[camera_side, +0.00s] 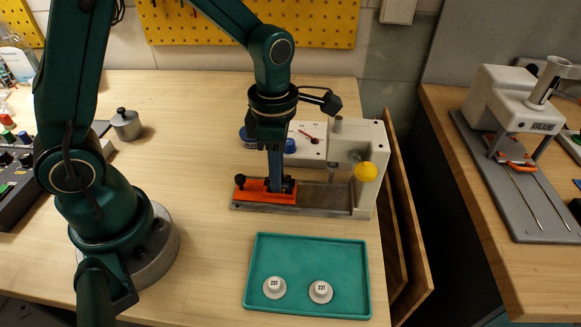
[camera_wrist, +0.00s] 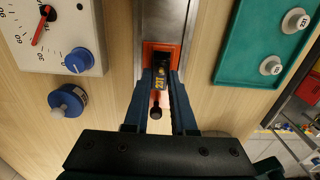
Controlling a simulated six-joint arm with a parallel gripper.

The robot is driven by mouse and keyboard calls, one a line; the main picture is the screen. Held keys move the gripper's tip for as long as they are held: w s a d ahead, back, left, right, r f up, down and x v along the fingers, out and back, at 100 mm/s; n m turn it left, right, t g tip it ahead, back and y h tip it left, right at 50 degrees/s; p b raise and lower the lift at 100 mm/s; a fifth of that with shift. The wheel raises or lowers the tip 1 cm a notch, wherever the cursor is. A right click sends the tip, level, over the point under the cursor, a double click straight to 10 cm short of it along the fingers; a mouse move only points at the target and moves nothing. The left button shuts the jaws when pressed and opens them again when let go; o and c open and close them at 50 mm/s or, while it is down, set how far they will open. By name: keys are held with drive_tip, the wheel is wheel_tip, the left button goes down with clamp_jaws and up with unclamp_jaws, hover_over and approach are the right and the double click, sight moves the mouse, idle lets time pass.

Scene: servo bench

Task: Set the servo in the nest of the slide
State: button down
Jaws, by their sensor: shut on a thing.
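The servo is a small black block with yellow markings (camera_wrist: 160,78), seen between my fingers in the wrist view. My gripper (camera_wrist: 160,86) is shut on it, one finger at each side. The orange slide (camera_side: 253,191) sits on the metal rail of the white press, with a black knob at its left end. It also shows in the wrist view (camera_wrist: 176,48), around and under the servo. The servo is at the slide's nest; my fingers hide its lower edges, so I cannot tell if it is fully seated. In the side view my gripper (camera_side: 276,185) points down at the slide.
The white press (camera_side: 372,140) with a yellow ball knob (camera_side: 366,172) stands just right of my gripper. A teal tray (camera_side: 305,245) in front holds two round white pieces, labelled. A glue station (camera_side: 520,110) stands on the right bench.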

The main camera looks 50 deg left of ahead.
idle(0.3)
drive_tip(key=c, duration=0.7)
unclamp_jaws()
drive_tip(key=shift+o, duration=0.2)
drive_tip(key=shift+r, duration=3.5)
drive_tip(key=s+r+m+t, duration=0.2)
drive_tip(key=s+m, duration=0.2)
drive_tip(key=m, duration=0.9)
drive_tip(key=s+a+r+m+t, duration=0.1)
drive_tip(key=s+r+m+t, duration=0.2)
drive_tip(key=m, duration=1.1)
drive_tip(key=shift+s+a+t, duration=0.25)
drive_tip(key=shift+s+t, duration=0.05)
drive_tip(key=shift+s, duration=0.95)
